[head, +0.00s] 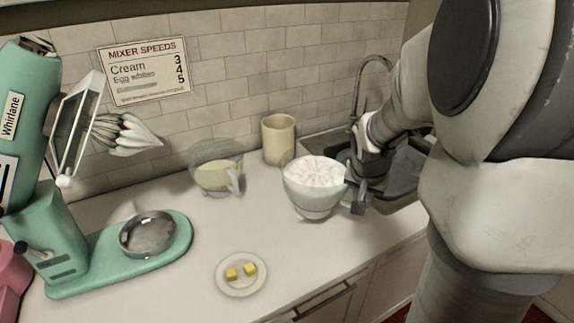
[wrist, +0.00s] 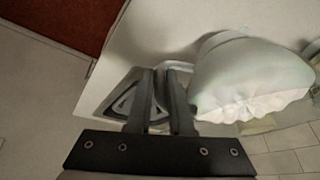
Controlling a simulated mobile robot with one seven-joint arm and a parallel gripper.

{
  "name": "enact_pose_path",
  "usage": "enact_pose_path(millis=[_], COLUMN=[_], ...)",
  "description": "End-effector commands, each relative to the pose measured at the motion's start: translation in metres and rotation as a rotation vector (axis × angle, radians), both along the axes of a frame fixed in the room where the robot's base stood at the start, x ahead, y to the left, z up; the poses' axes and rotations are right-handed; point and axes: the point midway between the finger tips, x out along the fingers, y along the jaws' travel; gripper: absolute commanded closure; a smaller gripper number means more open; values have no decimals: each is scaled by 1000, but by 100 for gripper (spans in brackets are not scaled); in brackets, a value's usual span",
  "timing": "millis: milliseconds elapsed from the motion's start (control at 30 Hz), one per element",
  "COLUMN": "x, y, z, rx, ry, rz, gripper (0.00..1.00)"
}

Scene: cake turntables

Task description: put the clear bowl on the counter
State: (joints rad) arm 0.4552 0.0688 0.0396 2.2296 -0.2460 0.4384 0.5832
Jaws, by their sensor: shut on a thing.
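A clear bowl (head: 312,196) heaped with white cream is at the right of the counter (head: 190,285). My gripper (head: 356,195) is at its right side, shut on the bowl's handle. In the wrist view, the fingers (wrist: 161,85) close across the handle (wrist: 125,101), and the bowl (wrist: 243,70) with its cream fills the right. The bowl looks about upright in the head view. I cannot tell whether its base touches the counter. Another clear bowl (head: 214,180), with pale yellow contents, stands farther back to the left.
A beige canister (head: 278,140) stands at the back by the sink (head: 330,145) and tap (head: 357,90). A green mixer (head: 60,235) with a metal dish (head: 147,233) fills the left. A plate (head: 240,288) with two yellow cubes is at the front. Bare counter lies between plate and cream bowl.

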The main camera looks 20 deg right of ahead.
Motion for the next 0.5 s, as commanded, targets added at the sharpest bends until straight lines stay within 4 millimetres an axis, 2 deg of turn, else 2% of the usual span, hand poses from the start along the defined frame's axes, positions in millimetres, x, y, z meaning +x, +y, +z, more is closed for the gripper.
enact_pose_path(millis=[33, 200, 367, 500], x=[11, 35, 43, 43], y=[4, 12, 15, 15], z=[-13, -25, -27, -38], rx=[-1, 0, 0, 0], ry=[-2, -2, -2, -1], rz=[3, 2, -1, -2], gripper=[100, 100, 100, 100])
